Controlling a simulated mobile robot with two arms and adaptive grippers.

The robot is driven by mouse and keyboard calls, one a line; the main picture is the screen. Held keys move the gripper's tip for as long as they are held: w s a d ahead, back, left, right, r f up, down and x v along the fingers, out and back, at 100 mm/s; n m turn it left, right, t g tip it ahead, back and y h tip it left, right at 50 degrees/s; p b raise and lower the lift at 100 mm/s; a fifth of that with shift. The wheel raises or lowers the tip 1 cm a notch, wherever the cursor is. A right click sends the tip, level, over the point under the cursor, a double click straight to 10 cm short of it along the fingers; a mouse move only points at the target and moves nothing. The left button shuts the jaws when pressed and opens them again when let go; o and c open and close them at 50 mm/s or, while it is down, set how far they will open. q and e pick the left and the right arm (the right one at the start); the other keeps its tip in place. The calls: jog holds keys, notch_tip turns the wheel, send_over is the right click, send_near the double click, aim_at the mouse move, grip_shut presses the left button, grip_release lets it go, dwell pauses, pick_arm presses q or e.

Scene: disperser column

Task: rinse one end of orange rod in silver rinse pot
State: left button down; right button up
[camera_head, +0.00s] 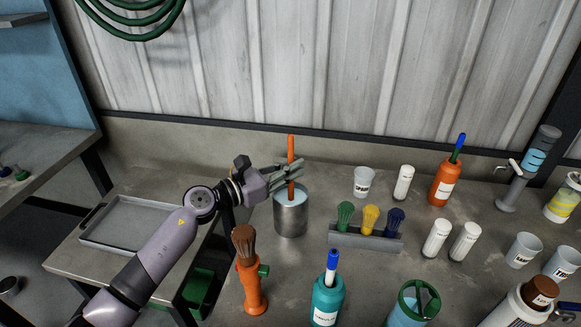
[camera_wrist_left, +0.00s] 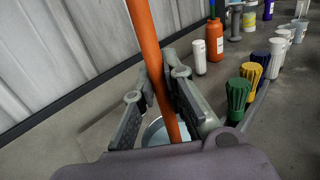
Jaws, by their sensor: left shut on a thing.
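The orange rod (camera_head: 291,158) stands about upright in my left gripper (camera_head: 286,178), which is shut on it. The silver rinse pot (camera_head: 291,218) stands on the bench right below, with pale liquid at its mouth. The rod's lower end is over or inside the pot's mouth; how deep it reaches I cannot tell. In the left wrist view the rod (camera_wrist_left: 150,50) runs between the fingers (camera_wrist_left: 160,110) and its lower part overlaps the pot's pale liquid (camera_wrist_left: 153,134). My right gripper is not in view.
An orange bottle with a brown brush (camera_head: 252,285) stands in front. A teal bottle (camera_head: 327,298), white bottles and cups occupy the right side. A grey tray (camera_head: 130,222) lies left.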

pick_arm(q)
jog(key=shift+r, duration=0.1)
notch_tip(320, 180, up, 16)
jog(key=p, duration=1.3)
jog(key=shift+f, duration=0.25)
jog(key=shift+f, duration=0.1)
